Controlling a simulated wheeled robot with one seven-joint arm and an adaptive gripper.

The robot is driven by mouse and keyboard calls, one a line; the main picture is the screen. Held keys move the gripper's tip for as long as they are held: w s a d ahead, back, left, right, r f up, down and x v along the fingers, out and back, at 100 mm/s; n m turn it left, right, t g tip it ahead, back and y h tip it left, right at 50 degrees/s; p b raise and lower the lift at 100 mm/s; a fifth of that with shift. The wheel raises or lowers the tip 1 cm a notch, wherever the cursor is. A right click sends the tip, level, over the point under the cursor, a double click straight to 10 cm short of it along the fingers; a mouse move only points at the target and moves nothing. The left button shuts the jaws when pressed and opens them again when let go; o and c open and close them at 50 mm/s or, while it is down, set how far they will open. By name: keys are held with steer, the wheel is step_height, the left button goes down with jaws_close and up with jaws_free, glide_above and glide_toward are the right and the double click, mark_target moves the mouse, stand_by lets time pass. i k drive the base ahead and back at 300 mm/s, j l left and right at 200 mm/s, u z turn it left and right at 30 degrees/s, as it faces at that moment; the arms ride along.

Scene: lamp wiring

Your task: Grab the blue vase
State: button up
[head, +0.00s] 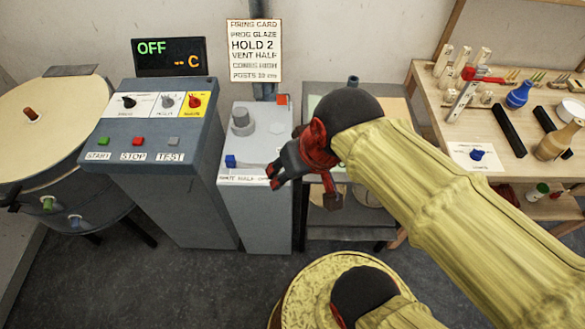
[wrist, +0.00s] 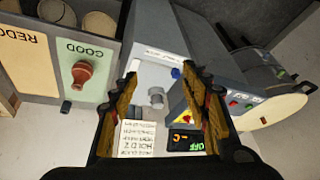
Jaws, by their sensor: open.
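The blue vase (head: 518,95) stands upright on the wooden workbench (head: 436,96) at the right in the head view. It is small and round-bodied with a narrow neck. My gripper (head: 300,186) is far to its left, above the front of the grey box with the large knob, and well apart from the vase. In the wrist view my gripper (wrist: 166,76) has its two fingers spread wide with nothing between them. The blue vase does not show in the wrist view.
A control console (head: 150,120) and kiln (head: 50,120) stand left. A reddish vase (wrist: 84,72) sits on the green GOOD area.

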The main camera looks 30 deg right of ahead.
mark_target(517, 98)
steer(key=z, duration=2.5)
steer(key=i+l, duration=0.3)
steer(key=i+l+z, duration=0.1)
steer(key=i+l, duration=0.2)
steer(key=i, duration=0.25)
steer(key=i+l, duration=0.25)
steer(key=i, duration=0.2)
steer(key=i+l, duration=0.25)
steer(key=i, duration=0.15)
steer(key=l+z, duration=0.05)
